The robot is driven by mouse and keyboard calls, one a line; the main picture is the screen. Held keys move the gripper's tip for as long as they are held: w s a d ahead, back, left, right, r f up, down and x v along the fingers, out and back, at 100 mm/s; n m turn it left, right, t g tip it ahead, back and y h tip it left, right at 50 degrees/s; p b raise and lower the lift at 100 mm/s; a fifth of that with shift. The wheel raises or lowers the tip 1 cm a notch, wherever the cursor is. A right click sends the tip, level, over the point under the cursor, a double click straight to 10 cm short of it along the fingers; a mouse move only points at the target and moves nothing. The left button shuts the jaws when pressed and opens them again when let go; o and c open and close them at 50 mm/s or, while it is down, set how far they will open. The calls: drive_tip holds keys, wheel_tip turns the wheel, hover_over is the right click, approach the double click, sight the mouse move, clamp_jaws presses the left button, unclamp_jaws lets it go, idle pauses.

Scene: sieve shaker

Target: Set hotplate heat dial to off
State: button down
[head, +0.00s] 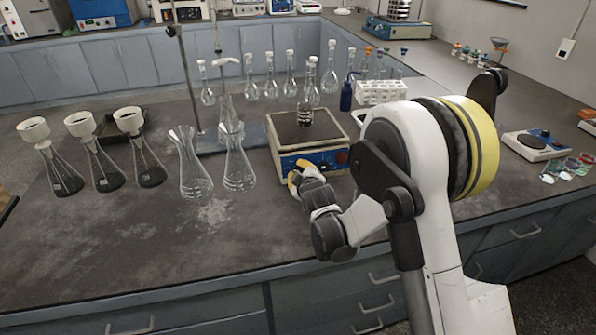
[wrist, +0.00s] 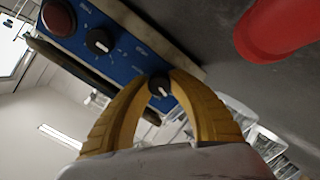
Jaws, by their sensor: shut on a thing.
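The hotplate (head: 282,132) stands on the bench in the head view, with a blue front panel. In the wrist view the panel (wrist: 128,58) is tilted and carries a red round part (wrist: 58,18), one black dial (wrist: 100,41) and another black dial (wrist: 160,87) near its end. My gripper (head: 296,178) is at the panel's left part in the head view. In the wrist view its yellow fingers are shut on the end dial, one on each side. That dial has a white pointer mark. The panel lettering is too small to read.
A blue wash bottle (head: 346,96) and white rack (head: 382,92) are behind right. The bench front left is clear.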

drive_tip(key=c, duration=1.2)
unclamp_jaws()
drive_tip(key=shift+o, duration=0.2)
drive_tip(key=v, duration=1.2)
